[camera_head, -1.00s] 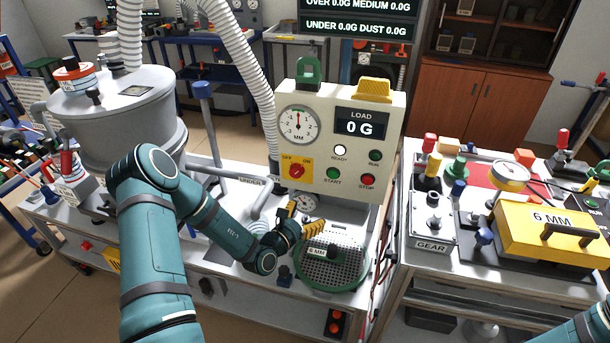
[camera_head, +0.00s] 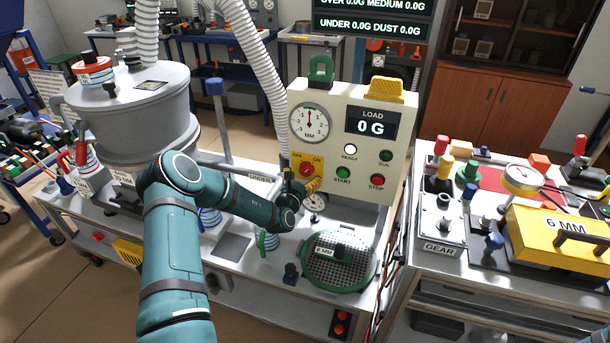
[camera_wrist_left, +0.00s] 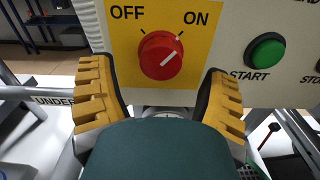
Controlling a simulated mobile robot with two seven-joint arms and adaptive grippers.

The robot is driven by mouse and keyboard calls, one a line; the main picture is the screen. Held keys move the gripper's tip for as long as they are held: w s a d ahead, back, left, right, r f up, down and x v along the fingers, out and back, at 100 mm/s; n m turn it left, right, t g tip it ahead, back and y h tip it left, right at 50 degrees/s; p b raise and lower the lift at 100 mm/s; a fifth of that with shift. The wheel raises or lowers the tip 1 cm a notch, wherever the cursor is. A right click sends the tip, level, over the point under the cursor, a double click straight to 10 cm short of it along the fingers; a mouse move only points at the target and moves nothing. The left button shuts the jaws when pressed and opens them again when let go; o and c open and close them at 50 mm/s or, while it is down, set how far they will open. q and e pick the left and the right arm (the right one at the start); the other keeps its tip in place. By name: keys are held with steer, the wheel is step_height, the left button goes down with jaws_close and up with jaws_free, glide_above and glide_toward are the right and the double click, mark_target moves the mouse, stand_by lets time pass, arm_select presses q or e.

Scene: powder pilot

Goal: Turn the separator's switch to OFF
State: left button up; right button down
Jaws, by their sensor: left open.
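The separator's panel (camera_head: 345,130) is cream and stands upright behind my left arm. Its switch is a red round knob (camera_head: 306,170) on a yellow plate; in the left wrist view the knob (camera_wrist_left: 161,56) has a white mark pointing up and right, towards ON. OFF is printed at the upper left of the plate. My left gripper (camera_head: 303,184) is open and empty in front of the switch. In the left wrist view its yellow-padded fingers stand apart, left and right of the knob, not touching it. My right gripper is out of view.
A green START button (camera_wrist_left: 265,52) sits just right of the switch, with a red STOP button (camera_head: 377,181) beyond it. A round green-rimmed sieve (camera_head: 338,285) lies on the bench below the panel. The grey separator drum (camera_head: 130,110) stands at left.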

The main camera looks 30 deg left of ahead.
arm_select(q)
steer(key=shift+x, duration=1.25)
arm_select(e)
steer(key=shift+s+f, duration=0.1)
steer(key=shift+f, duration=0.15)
arm_select(q)
steer(key=shift+c, duration=0.3)
steer(key=c, duration=1.1)
steer(key=shift+c, duration=0.2)
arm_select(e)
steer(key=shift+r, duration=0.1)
